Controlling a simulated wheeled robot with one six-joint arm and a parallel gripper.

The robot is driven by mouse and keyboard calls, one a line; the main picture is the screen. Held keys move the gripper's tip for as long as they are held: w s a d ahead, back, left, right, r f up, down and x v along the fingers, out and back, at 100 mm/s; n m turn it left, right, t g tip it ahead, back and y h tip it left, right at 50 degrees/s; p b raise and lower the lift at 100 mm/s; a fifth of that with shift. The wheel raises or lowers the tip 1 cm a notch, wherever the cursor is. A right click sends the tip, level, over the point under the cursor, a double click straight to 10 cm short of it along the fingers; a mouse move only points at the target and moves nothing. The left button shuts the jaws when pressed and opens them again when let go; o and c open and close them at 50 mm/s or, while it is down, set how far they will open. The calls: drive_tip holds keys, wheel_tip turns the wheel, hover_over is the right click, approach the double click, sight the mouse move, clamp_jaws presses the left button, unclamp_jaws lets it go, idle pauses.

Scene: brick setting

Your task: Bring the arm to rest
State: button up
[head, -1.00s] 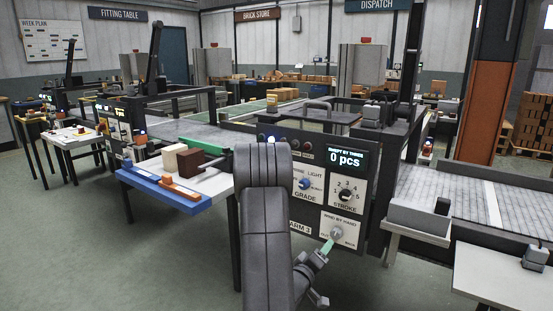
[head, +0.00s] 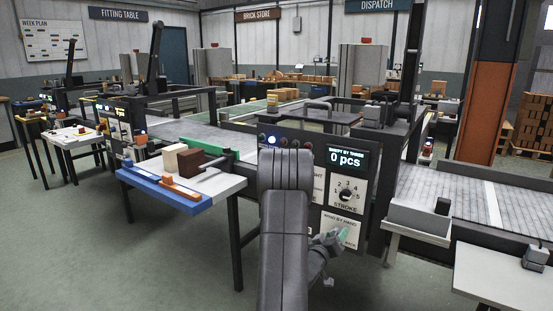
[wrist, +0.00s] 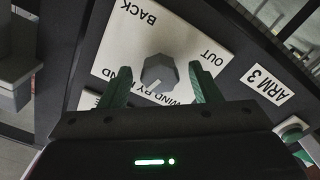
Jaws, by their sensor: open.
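My gripper (head: 333,238) is in front of the lower right part of the dark machine panel, at the wind-by-hand plate (head: 350,220). In the wrist view its two green fingers (wrist: 158,72) stand wide apart, with nothing gripped. The grey knob (wrist: 158,75) of that plate shows in the gap between the fingers, touching neither. I cannot tell how far the fingertips are from the plate. In the head view the gripper hides the knob. My arm rises bent across the panel and hides its middle.
The panel's counter display (head: 347,158) reads 0 pcs, above the stroke dial (head: 345,194). A white side table (head: 222,184) with a blue front bar (head: 165,189) and blocks juts out at left. A grey box (head: 420,217) stands at right. The floor at front left is clear.

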drive_tip(key=shift+s+a+m+p, duration=0.3)
drive_tip(key=shift+m+p, duration=0.35)
drive_tip(key=shift+m, duration=1)
drive_tip(key=shift+s+a+m+p, duration=0.15)
drive_tip(key=shift+s+m+p, duration=0.35)
drive_tip(key=shift+m, duration=1.2)
drive_tip(key=shift+s+a+m+p, duration=0.25)
drive_tip(key=shift+m+p, duration=0.5)
drive_tip(key=shift+m, duration=0.9)
